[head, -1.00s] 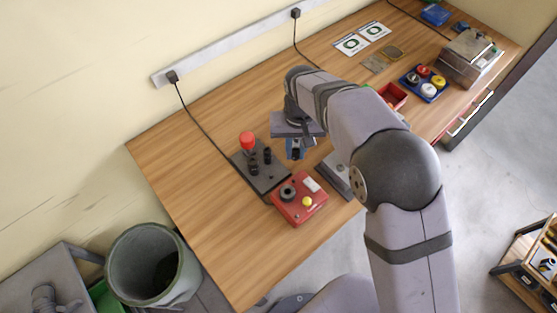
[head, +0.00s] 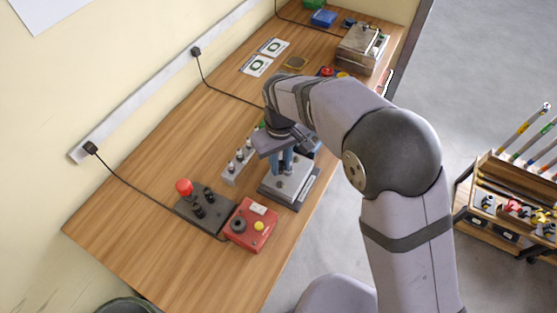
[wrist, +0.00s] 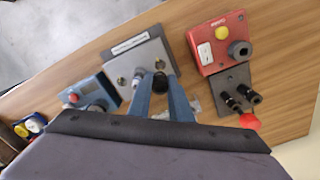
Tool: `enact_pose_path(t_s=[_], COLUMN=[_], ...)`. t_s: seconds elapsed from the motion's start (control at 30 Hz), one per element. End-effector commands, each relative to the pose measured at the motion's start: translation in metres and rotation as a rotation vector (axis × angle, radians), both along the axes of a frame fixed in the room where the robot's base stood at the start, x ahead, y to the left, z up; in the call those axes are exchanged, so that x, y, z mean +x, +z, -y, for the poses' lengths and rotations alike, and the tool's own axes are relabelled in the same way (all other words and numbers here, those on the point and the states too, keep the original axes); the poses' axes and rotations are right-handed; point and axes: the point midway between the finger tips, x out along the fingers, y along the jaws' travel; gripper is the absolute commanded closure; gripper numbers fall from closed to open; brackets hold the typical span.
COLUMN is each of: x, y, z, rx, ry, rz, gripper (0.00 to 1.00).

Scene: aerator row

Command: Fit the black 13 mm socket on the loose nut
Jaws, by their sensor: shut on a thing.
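My gripper (wrist: 161,82) points down with its two blue fingers closed on a black socket (wrist: 160,83), seen dark between the fingertips in the wrist view. In the head view my gripper (head: 286,164) is over the grey plate (head: 293,188), and the arm's wrist hides part of it. The plate also shows in the wrist view (wrist: 148,52). I cannot tell which nut is loose, nor whether the socket touches one.
A dark stand (head: 188,210) with a red knob and two black pieces stands left of the plate, beside a red box (head: 250,226). A rail with small metal pieces (head: 238,160) lies behind. A blue device (wrist: 92,95) is beside the plate. The front left wood is clear.

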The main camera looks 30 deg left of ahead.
Motion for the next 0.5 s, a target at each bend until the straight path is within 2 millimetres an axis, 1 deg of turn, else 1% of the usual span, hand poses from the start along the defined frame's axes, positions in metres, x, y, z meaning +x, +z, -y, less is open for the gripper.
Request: enact_pose_path(t_s=[0.27, 0.5], x=[-0.0001, -0.0001], y=[-0.0012, -0.0078], z=[-0.0003, -0.0003], rx=[0.0, 0.0], ry=[0.007, 0.006], rz=[0.0, 0.0], gripper=[1.0, 1.0])
